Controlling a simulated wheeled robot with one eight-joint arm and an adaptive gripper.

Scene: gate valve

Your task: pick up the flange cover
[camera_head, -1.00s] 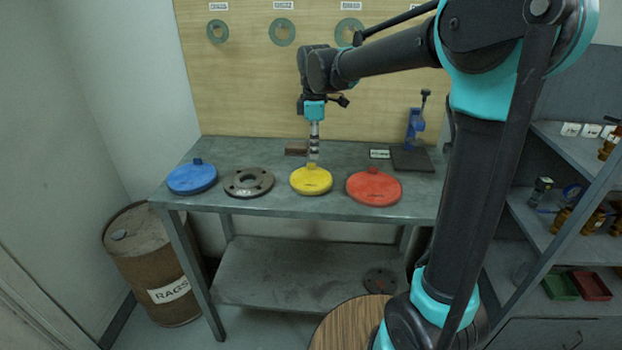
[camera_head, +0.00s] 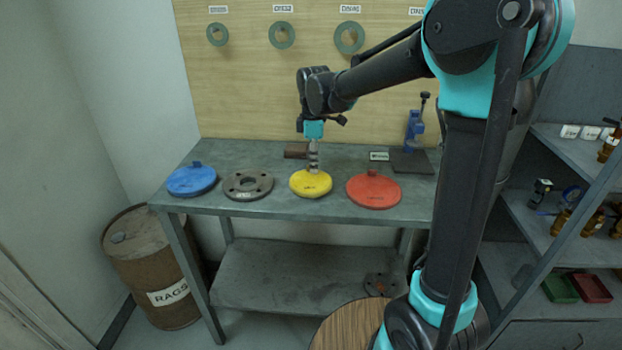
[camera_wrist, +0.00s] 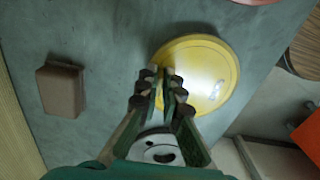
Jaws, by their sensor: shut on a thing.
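The yellow flange cover (camera_head: 311,184) lies flat on the grey bench, between a bare metal flange and a red cover. It also shows in the wrist view (camera_wrist: 212,75). My gripper (camera_head: 314,168) points down over the yellow cover. In the wrist view my gripper (camera_wrist: 168,80) has its fingers close together at the cover's edge, shut on its raised grip, which the fingers mostly hide. I see no clear gap between the cover and the bench.
On the bench (camera_head: 290,208) are a blue cover (camera_head: 191,180), the metal flange (camera_head: 248,184) and the red cover (camera_head: 374,189). A brown block (camera_head: 296,151) and a blue clamp stand (camera_head: 413,135) are behind. A shelf (camera_head: 560,165) stands at right.

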